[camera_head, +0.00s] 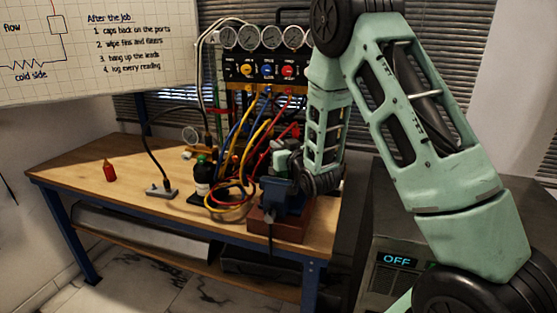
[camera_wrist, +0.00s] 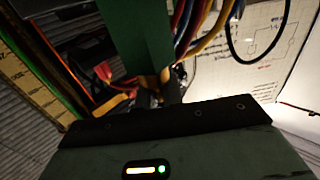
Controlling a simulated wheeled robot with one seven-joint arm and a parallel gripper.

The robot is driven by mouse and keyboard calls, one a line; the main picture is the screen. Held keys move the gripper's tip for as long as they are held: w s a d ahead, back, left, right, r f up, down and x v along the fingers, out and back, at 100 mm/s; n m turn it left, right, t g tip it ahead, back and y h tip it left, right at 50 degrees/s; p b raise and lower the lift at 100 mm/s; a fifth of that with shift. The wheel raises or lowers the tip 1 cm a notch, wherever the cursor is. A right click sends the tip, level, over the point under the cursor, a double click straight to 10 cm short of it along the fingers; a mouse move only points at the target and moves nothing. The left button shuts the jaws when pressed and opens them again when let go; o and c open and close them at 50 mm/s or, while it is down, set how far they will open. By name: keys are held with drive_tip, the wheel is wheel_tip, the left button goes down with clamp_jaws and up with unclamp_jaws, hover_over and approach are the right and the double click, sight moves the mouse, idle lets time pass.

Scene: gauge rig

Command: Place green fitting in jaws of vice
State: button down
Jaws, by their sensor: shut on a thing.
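The vice (camera_head: 283,195) is blue and stands on a reddish block at the front right of the bench, in the head view. My gripper (camera_head: 283,165) is just above it, partly lost against the hoses and my own wrist. In the wrist view my gripper (camera_wrist: 158,88) is shut on the green fitting (camera_wrist: 147,38), a dark green piece reaching up to the top edge. Whether the fitting touches the vice jaws is hidden. The fitting cannot be clearly made out in the head view.
A gauge panel (camera_head: 266,68) with coloured hoses (camera_head: 240,160) stands close behind and left of the vice. The bench's front left is clear.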

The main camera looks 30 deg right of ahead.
drive_tip(key=shift+f, duration=2)
drive_tip(key=shift+f, duration=0.2)
drive_tip(key=c, duration=1.5)
unclamp_jaws()
drive_tip(key=shift+c, duration=0.2)
drive_tip(key=shift+r, duration=0.1)
drive_tip(key=shift+r+p, duration=0.2)
drive_tip(key=shift+p, duration=0.2)
drive_tip(key=s+a+p, duration=0.1)
drive_tip(key=s+p, duration=0.5)
drive_tip(key=s, duration=0.6)
drive_tip(key=shift+a, duration=0.2)
